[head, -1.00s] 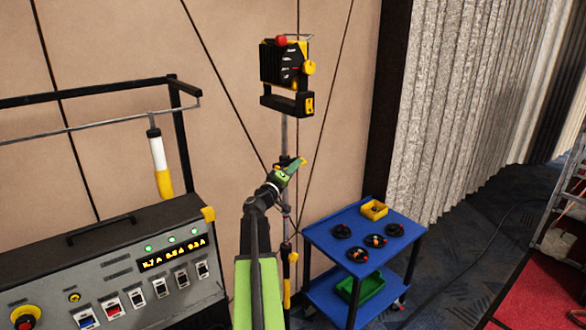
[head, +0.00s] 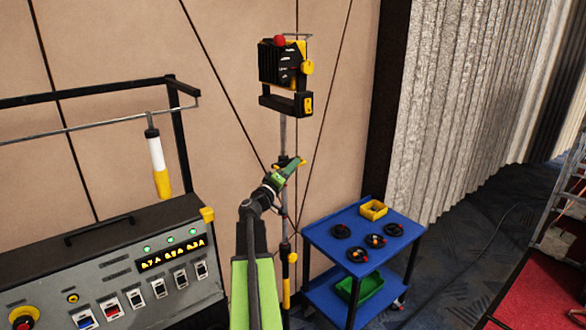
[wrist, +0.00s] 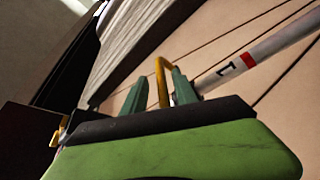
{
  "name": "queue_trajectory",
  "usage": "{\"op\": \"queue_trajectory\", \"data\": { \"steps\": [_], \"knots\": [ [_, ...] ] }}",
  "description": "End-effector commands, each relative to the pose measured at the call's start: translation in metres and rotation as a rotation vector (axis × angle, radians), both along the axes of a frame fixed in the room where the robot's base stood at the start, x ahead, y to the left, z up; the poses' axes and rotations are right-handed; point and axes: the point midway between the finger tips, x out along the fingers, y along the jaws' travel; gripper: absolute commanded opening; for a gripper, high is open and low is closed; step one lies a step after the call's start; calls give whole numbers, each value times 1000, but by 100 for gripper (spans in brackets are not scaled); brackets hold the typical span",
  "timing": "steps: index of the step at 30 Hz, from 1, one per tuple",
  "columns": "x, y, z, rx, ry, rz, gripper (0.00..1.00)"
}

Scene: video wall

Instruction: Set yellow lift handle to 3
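The yellow lift handle (wrist: 162,82) shows in the wrist view as a thin bent bar between my two fingertips. A small yellow part also shows at my gripper's tip in the head view (head: 302,162). My gripper (wrist: 157,90) has its green fingers apart, with a visible gap beside the bar; contact is not clear. The pale pole (wrist: 275,42) behind carries a red band and a dark mark like a 1. In the head view my gripper (head: 291,168) is at the pole, below the lamp head (head: 287,78). The handle's reading is hidden.
A grey control console (head: 110,270) with switches is at left, under a white-and-yellow cylinder (head: 158,160). A panelled wall (head: 230,90) lies close behind.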

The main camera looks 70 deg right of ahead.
Motion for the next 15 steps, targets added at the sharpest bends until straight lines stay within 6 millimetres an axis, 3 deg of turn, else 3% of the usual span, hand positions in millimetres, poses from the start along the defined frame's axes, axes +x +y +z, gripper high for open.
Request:
{"op": "queue_trajectory", "data": {
  "steps": [9, 15],
  "knots": [
    [20, 89, -22, 0, 0, 5, 34],
    [30, 131, -31, 0, 1, 4, 34]
  ]
}}
